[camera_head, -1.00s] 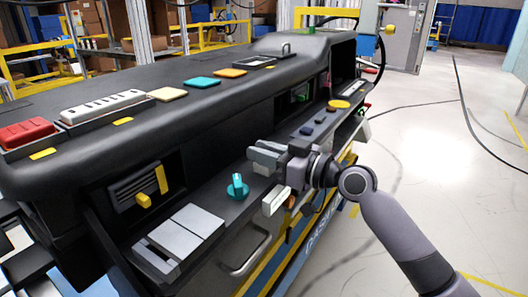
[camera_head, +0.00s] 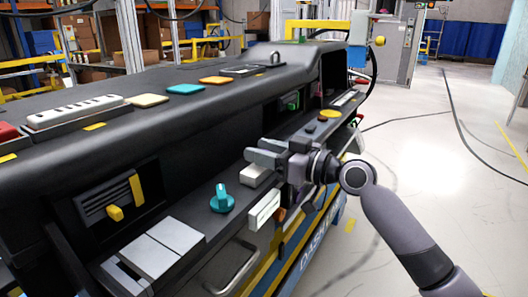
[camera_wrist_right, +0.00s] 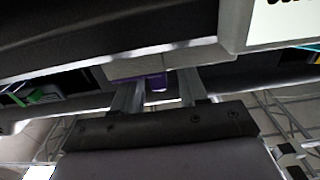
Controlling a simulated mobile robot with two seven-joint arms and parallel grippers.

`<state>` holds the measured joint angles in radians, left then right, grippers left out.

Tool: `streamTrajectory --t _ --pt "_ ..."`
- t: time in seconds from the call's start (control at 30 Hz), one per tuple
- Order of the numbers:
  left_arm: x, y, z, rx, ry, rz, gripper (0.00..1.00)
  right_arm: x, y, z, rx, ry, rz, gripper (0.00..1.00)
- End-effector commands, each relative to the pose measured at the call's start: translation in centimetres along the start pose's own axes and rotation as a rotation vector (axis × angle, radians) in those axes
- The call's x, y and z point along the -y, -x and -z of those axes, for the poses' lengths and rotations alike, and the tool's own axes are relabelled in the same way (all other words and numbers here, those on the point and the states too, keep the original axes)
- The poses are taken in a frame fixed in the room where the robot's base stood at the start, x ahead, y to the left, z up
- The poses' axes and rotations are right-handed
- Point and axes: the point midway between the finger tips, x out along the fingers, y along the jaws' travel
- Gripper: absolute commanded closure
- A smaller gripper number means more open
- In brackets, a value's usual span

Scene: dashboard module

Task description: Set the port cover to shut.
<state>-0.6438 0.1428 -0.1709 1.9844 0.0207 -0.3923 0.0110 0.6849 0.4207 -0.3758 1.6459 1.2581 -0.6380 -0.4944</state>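A light grey block (camera_head: 256,175) on the lower ledge of the dashboard module and a white, paler-faced piece (camera_head: 264,210) on its front edge are beside my right gripper; I cannot tell for certain which is the port cover. My right gripper (camera_head: 264,153) is over the ledge, its fingers just above and behind the light grey block. My left gripper is out of view.
A teal knob (camera_head: 222,199) stands on the ledge left of the gripper. A yellow button (camera_head: 330,114) is farther along. The overhanging black dashboard top (camera_head: 200,110) is close behind the gripper. Open floor (camera_head: 430,180) lies to the right.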

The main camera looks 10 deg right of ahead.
Motion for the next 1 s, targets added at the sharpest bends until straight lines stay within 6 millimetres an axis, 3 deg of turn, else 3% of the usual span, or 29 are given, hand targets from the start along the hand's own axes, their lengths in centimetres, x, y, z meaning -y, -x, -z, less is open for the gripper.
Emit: streamTrajectory --t 0.27,0.7,1.0 --pt "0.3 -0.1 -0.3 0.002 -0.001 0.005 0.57 -0.1 0.8 -0.1 0.001 0.002 -0.001 0.57" --pt "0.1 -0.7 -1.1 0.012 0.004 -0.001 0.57 0.0 6.5 -0.1 0.001 0.001 0.000 0.57" --pt "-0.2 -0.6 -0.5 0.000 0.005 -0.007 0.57 0.0 7.2 0.0 0.000 0.000 0.000 0.57"
